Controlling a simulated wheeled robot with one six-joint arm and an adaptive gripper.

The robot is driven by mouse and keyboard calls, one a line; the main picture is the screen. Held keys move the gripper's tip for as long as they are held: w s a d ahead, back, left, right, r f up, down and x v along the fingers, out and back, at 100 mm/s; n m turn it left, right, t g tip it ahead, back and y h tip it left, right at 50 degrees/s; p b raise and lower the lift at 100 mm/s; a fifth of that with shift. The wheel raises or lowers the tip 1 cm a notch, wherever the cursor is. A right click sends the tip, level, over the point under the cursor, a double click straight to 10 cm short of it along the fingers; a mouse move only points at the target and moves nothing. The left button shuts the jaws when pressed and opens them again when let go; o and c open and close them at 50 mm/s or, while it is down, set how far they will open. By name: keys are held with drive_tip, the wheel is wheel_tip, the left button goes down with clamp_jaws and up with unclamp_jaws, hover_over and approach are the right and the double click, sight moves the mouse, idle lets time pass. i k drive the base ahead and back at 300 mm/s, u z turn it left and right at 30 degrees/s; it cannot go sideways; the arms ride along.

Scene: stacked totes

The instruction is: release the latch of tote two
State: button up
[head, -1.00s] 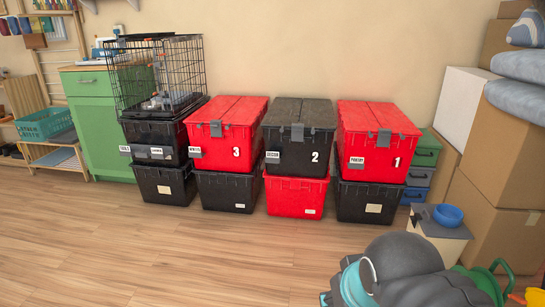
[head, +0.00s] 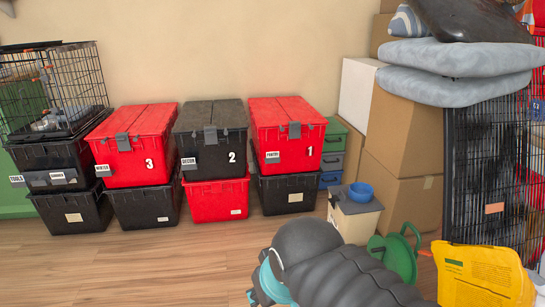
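Tote two (head: 222,157) is a black tote marked with a white 2. It sits on a red tote, between the red totes three and one. Its grey latch (head: 210,135) hangs at the front edge of the lid, and a label reading DECOR is clipped at its left. The latch looks down against the front; its exact state is too small to tell. My arm shows at the bottom right, well in front of the totes.
Tote three (head: 135,160) and tote one (head: 290,145) stand close on either side. A beige bin (head: 350,215) with a blue bowl (head: 361,192), cardboard boxes (head: 400,140), a green reel (head: 395,255) and a yellow bag (head: 480,275) are at the right. Wood floor before the totes is clear.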

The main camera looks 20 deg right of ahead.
sight(210, 132)
drive_tip(key=u, duration=0.1)
drive_tip(key=i, duration=2.25)
drive_tip(key=z, duration=0.05)
